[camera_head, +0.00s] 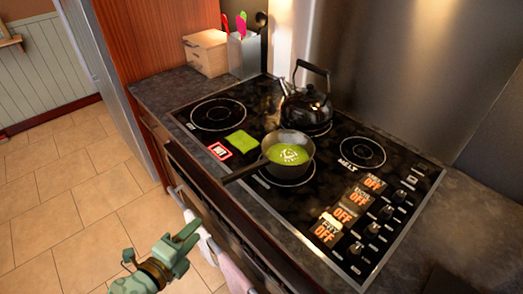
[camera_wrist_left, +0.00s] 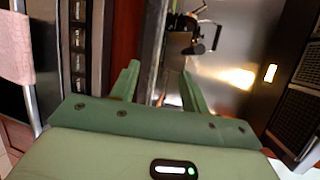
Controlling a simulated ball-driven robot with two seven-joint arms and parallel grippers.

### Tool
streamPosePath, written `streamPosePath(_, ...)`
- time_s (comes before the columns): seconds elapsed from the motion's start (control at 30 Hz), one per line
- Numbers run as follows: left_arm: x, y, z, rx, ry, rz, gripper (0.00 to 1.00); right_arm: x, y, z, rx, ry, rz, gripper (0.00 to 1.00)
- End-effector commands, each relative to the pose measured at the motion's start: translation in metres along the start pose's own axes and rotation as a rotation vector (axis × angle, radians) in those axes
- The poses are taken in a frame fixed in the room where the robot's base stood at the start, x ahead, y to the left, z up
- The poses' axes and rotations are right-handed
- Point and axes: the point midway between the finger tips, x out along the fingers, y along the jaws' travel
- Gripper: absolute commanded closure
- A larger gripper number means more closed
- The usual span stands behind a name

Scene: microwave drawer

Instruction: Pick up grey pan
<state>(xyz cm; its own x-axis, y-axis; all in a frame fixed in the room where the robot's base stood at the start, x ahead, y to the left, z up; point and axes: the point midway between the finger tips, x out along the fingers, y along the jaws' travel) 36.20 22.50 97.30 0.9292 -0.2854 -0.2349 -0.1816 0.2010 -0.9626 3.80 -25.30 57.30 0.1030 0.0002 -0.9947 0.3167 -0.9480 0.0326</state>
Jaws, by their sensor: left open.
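The grey pan (camera_head: 289,149) stands on the front middle burner of the cooktop in the head view, with green contents in it. Its dark handle (camera_head: 243,171) points left and a little toward the counter's front edge. My left gripper (camera_head: 188,238) is open and empty, in front of the counter, lower and to the left of the pan and apart from it. Its two green fingers (camera_wrist_left: 160,85) stand apart in the left wrist view with nothing held between them. My right gripper is in neither view.
A black kettle (camera_head: 307,104) stands behind the pan. A green square (camera_head: 242,141) lies left of the pan. A wooden box (camera_head: 206,53) and a utensil holder (camera_head: 244,52) stand at the back left. Towels (camera_head: 236,274) hang on the front rail near my gripper.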

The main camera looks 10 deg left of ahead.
Motion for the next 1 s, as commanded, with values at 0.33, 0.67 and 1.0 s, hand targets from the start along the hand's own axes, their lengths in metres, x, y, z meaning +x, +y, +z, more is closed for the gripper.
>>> streamPosePath(0.33,0.026,-0.067,-0.011,0.113,-0.008,-0.159,0.54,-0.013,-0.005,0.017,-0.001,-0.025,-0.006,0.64)
streamPosePath(0.67,0.097,-0.074,-0.012,0.111,-0.008,-0.155,0.54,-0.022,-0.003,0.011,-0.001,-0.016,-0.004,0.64)
streamPosePath(1.0,0.136,-0.076,-0.013,0.111,-0.007,-0.154,0.54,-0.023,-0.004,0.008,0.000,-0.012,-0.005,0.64)
